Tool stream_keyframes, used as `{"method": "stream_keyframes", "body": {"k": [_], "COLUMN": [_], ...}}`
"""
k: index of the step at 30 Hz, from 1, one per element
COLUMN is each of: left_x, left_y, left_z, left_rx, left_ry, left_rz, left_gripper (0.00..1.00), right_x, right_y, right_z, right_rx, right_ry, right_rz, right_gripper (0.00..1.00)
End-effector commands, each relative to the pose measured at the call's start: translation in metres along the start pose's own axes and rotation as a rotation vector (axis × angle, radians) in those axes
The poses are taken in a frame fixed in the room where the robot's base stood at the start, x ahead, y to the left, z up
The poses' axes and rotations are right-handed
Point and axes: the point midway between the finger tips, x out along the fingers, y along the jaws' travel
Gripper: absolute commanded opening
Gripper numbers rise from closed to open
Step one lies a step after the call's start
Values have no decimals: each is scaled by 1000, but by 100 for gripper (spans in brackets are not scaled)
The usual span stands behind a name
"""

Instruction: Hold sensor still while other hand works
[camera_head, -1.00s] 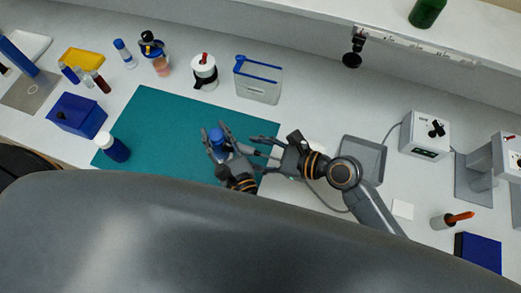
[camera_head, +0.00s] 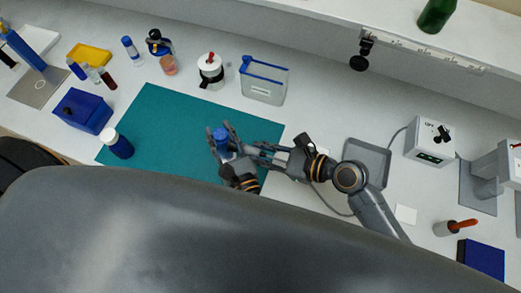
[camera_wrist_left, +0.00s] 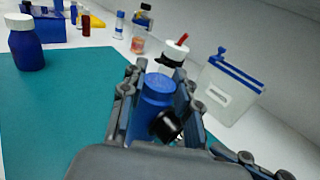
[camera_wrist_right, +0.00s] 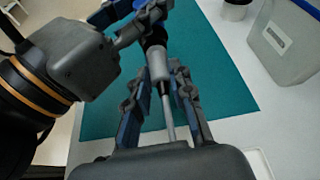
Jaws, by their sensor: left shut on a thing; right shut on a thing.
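The sensor (camera_head: 221,137) is a blue cylinder held upright over the teal mat (camera_head: 165,116). My left gripper (camera_head: 221,131) is shut on it, with a finger on either side. In the left wrist view its blue body (camera_wrist_left: 158,88) shows between the fingers, with a black round part (camera_wrist_left: 166,125) sticking out towards the camera. My right gripper (camera_head: 256,153) is beside it on the right, shut on a grey plug (camera_wrist_right: 158,66) with a thin grey lead (camera_wrist_right: 168,115). The plug's far end meets a black part; I cannot tell how far they are joined.
A white-capped blue bottle (camera_head: 118,143) and a blue box (camera_head: 83,111) stand left. A blue-rimmed clear container (camera_head: 263,82) and white jar (camera_head: 211,70) stand behind. A grey tray (camera_head: 367,160) and white device (camera_head: 429,142) are right.

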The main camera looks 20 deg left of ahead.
Motion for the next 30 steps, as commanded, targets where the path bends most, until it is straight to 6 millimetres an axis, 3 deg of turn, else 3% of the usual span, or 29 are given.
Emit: {"method": "stream_keyframes", "body": {"k": [30], "left_x": [0], "left_y": [0], "left_z": [0], "left_rx": [0], "left_ry": [2], "left_rz": [-1], "left_gripper": [0], "right_x": [-19], "right_y": [0], "right_z": [-8], "right_rx": [0], "right_ry": [0], "right_rz": [0], "right_gripper": [0]}}
